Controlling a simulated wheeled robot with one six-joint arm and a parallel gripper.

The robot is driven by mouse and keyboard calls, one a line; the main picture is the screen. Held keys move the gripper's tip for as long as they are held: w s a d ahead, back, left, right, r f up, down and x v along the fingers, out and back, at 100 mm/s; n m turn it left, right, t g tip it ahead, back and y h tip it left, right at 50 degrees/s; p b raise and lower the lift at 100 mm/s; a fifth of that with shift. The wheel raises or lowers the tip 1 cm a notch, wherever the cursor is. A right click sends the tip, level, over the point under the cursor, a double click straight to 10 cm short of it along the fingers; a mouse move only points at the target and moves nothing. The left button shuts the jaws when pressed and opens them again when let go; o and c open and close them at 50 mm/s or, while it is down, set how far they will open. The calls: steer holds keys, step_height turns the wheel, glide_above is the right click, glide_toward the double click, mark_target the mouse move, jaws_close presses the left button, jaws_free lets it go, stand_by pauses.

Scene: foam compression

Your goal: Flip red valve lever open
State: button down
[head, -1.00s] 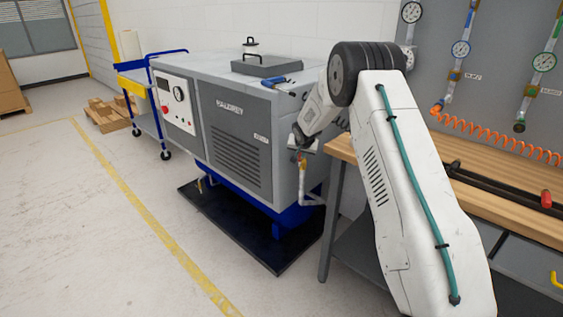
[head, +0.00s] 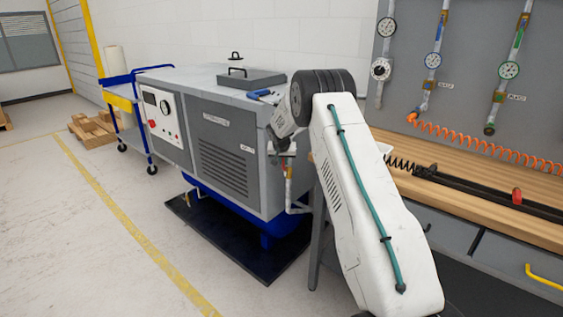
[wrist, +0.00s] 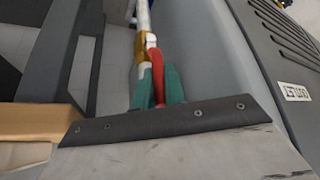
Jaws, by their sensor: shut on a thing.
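The red valve lever (wrist: 158,82) shows in the wrist view, lying between the green fingertips of my gripper (wrist: 158,90). The fingers are shut on the lever. The brass valve body (wrist: 146,46) sits on a white pipe (wrist: 143,18) just beyond the lever. In the head view, my gripper (head: 282,156) is beside the right side of the grey compressor cabinet (head: 232,145), at the upright pipe. The lever is small there, and my wrist partly hides it, so its exact angle cannot be told.
A wooden workbench (head: 475,195) stands to the right, with a black rail and orange coiled hose (head: 480,145). My arm is close to its edge. A blue cart (head: 130,115) stands left of the cabinet. The floor in front is clear.

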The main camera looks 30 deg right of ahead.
steer(key=c, duration=1.5)
jaws_free()
steer(key=shift+w, duration=0.1)
steer(key=v, duration=0.8)
steer(key=shift+f, duration=0.1)
steer(key=s+a+f+n+g, duration=0.1)
steer(key=s+a+f+g, duration=0.15)
steer(key=s, duration=0.45)
steer(key=s+a+r+n+y, duration=0.1)
steer(key=s+a+r, duration=0.5)
steer(key=s, duration=1)
steer(key=s+a+r+n+y, duration=0.1)
steer(key=s+a+r+n, duration=0.2)
steer(key=s+a+r, duration=0.4)
steer(key=s+a+r+n+y, duration=0.2)
steer(key=s+a+r, duration=0.5)
steer(key=s+a, duration=0.8)
steer(key=shift+s+a+n+g, duration=0.1)
steer(key=shift+s+n+g, duration=0.15)
steer(key=shift+s, duration=2.4)
steer(key=shift+s+a+n+g, duration=0.1)
steer(key=shift+s+n, duration=0.15)
steer(key=shift+s, duration=2.4)
